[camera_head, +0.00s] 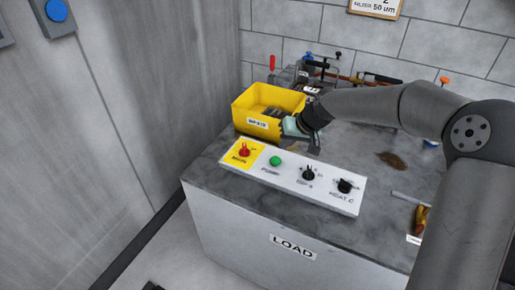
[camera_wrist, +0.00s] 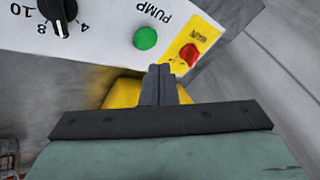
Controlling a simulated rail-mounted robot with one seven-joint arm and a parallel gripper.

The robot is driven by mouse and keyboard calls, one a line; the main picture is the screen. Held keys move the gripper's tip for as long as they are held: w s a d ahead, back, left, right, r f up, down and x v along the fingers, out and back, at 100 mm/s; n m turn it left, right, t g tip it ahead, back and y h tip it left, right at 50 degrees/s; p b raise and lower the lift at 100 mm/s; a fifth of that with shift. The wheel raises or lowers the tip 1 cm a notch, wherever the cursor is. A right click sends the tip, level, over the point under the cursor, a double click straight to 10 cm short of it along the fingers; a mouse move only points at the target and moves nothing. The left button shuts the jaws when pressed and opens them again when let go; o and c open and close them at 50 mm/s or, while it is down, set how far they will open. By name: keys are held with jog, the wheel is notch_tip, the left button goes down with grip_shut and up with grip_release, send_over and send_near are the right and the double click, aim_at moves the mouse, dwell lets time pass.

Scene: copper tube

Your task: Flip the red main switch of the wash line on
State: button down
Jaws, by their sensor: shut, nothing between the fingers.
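The red main switch (camera_head: 244,151) sits on a yellow plate marked MAIN, at the left end of the white control panel (camera_head: 325,196). In the wrist view the red switch (camera_wrist: 189,54) shows just beyond my fingertips and a little to their right. Which position its lever is in, I cannot tell. My gripper (camera_wrist: 161,70) is shut and empty, its fingers pressed together. In the head view my gripper (camera_head: 294,128) hangs behind the panel, beside the yellow bin. The fingertips are hard to make out there, and I see no contact with the switch.
A green PUMP button (camera_head: 276,161) and two black knobs (camera_head: 308,173) (camera_head: 345,186) share the panel. A yellow bin (camera_head: 263,105) stands behind it. Tools lie at the back and right of the grey bench (camera_head: 385,215). A wall is on the left.

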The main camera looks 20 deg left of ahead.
aim_at(244, 149)
jog(key=w+a, duration=0.1)
jog(key=w+a+y, duration=0.1)
jog(key=w, duration=0.1)
jog(key=shift+f, duration=0.2)
jog(key=x, duration=1)
jog(key=shift+a, duration=0.3)
jog(key=shift+s+a+r, duration=0.1)
jog(key=shift+s+a, duration=0.1)
jog(key=shift+a, duration=0.4)
jog(key=shift+s+a+r, duration=0.1)
jog(key=shift+s+a, duration=0.15)
jog(key=shift+a, duration=0.3)
jog(key=shift+s+a, duration=0.1)
jog(key=shift+a, duration=0.4)
jog(key=shift+f+m, duration=0.1)
jog(key=shift+m, duration=0.2)
